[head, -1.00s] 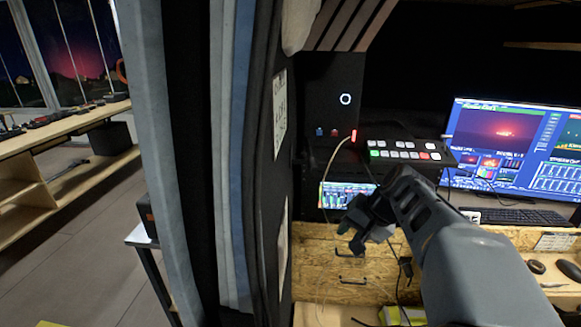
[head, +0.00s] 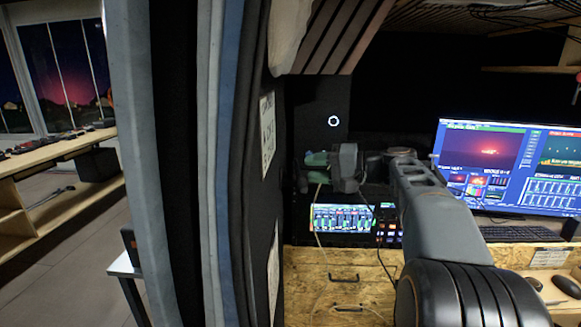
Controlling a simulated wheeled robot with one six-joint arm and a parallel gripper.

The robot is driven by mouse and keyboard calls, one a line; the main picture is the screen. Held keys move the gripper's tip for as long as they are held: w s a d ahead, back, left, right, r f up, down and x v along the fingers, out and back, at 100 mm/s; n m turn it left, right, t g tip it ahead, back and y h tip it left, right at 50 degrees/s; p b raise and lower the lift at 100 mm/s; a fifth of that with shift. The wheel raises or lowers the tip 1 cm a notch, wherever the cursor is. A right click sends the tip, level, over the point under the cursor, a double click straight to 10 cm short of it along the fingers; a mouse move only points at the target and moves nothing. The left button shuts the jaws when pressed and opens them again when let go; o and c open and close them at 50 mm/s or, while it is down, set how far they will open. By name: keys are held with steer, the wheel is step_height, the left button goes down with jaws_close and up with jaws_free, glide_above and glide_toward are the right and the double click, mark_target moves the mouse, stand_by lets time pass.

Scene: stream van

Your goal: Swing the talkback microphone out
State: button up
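The talkback microphone showed in the earlier view as a pale thin curved stalk with a glowing red tip. Now a pale thin line, which looks like its stalk (head: 318,208), runs down from just below my gripper. The red tip is not visible and may be hidden behind my gripper. My gripper (head: 316,167) points left in front of the dark back wall, close to the stalk's upper end. Its fingertips look greenish. Whether they touch or hold the stalk cannot be told.
A layered curtain and dark panel (head: 258,140) stand close on the left of my gripper. A small lit screen (head: 343,217) sits below it. A large monitor (head: 485,165) and a keyboard (head: 515,233) are to the right. Wooden drawers (head: 345,262) are below.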

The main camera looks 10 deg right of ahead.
steer(key=p+x, duration=0.1)
steer(key=x, duration=0.5)
steer(key=shift+a+f, duration=0.15)
steer(key=shift+w, duration=0.15)
steer(key=shift+c, duration=0.5)
jaws_close()
